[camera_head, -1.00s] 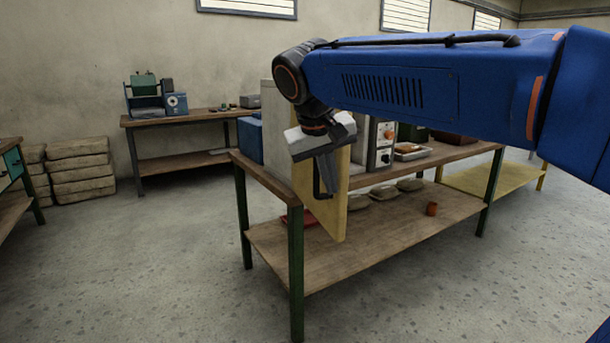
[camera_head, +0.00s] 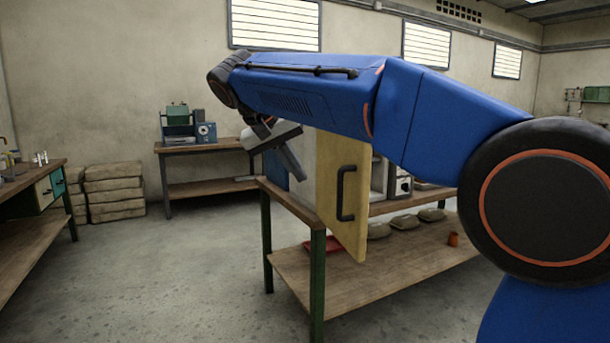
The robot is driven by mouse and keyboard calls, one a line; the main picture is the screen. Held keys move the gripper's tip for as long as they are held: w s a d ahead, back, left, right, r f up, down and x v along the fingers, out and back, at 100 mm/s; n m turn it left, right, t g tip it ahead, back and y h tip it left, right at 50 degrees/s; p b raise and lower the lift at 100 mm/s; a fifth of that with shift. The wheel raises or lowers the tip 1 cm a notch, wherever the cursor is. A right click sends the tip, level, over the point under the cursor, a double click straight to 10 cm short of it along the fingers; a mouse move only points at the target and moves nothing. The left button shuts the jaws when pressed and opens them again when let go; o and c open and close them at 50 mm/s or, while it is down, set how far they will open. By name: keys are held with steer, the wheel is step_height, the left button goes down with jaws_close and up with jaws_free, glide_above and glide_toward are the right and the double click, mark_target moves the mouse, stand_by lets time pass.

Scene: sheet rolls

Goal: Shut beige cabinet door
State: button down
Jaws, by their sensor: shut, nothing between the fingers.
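The beige cabinet door (camera_head: 345,208) stands open at the front of the workbench, with its lower edge hanging below the bench top. A black bar handle (camera_head: 346,193) is on the face turned toward me. The cabinet body (camera_head: 305,178) is behind and to the left of the door, mostly hidden by my arm and the door. My gripper (camera_head: 292,165) is left of the door, apart from the handle, pointing down and to the right. Its fingers are together with nothing between them.
The workbench (camera_head: 285,197) has a lower shelf (camera_head: 340,295) with a red tray (camera_head: 320,245), several grey bundles (camera_head: 405,222) and an orange cup (camera_head: 453,239). Another bench (camera_head: 205,146) stands by the back wall. Stacked sacks (camera_head: 114,190) are at left. Floor at front left is clear.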

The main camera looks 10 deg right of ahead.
steer(key=w+d+f, duration=0.2)
steer(key=d+f, duration=0.4)
steer(key=d, duration=0.2)
steer(key=shift+w+f, duration=0.15)
steer(key=shift+f, duration=0.05)
steer(key=shift+d, duration=0.15)
